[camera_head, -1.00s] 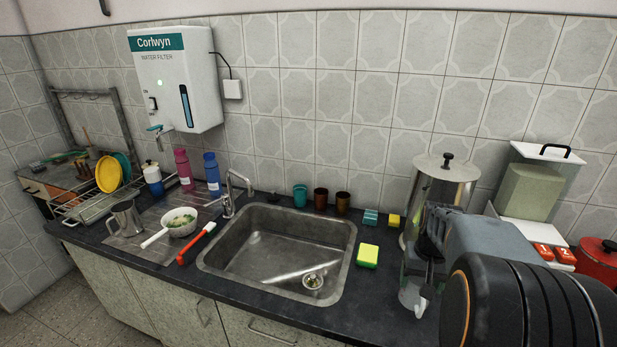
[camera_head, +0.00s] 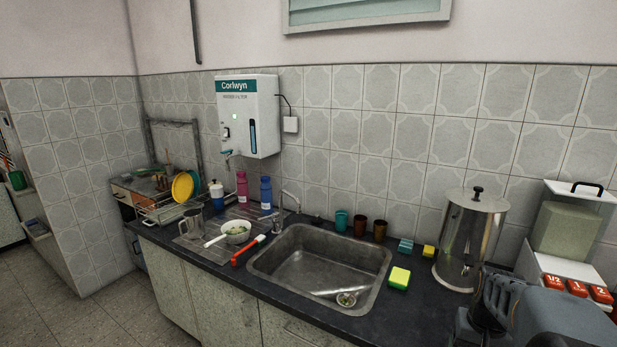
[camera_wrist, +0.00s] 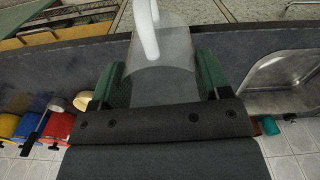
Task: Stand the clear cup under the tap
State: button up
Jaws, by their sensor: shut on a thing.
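The clear cup (camera_wrist: 172,52) is between the green pads of my gripper (camera_wrist: 160,82) in the wrist view, and the gripper is shut on it. A curved white piece (camera_wrist: 147,30) overlaps the cup; I cannot tell whether it belongs to the cup. In the head view my gripper (camera_head: 492,298) is at the lower right, in front of the steel urn, and I cannot make out the cup there. The wall water filter (camera_head: 247,117) has a small tap (camera_head: 227,154) at its lower left. A curved metal tap (camera_head: 284,198) stands at the sink's back left corner.
The sink (camera_head: 325,270) lies mid-counter. A jug (camera_head: 191,224), bowl (camera_head: 236,233), red-handled tool (camera_head: 248,250) and two bottles stand left of it. Small tumblers, sponges and the steel urn (camera_head: 470,240) are behind and right. Counter below the filter's tap is partly crowded.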

jog(key=w+a+f+n, duration=0.2)
jog(key=w+a+f, duration=0.2)
jog(key=a+f, duration=0.5)
jog(key=w+a+f+n, duration=0.2)
jog(key=w+a+f, duration=0.3)
jog(key=f, duration=0.8)
jog(key=a, duration=0.3)
jog(key=shift+w+a+n, duration=0.25)
jog(key=shift+a+n, duration=0.15)
jog(key=shift+s+d+f, duration=0.1)
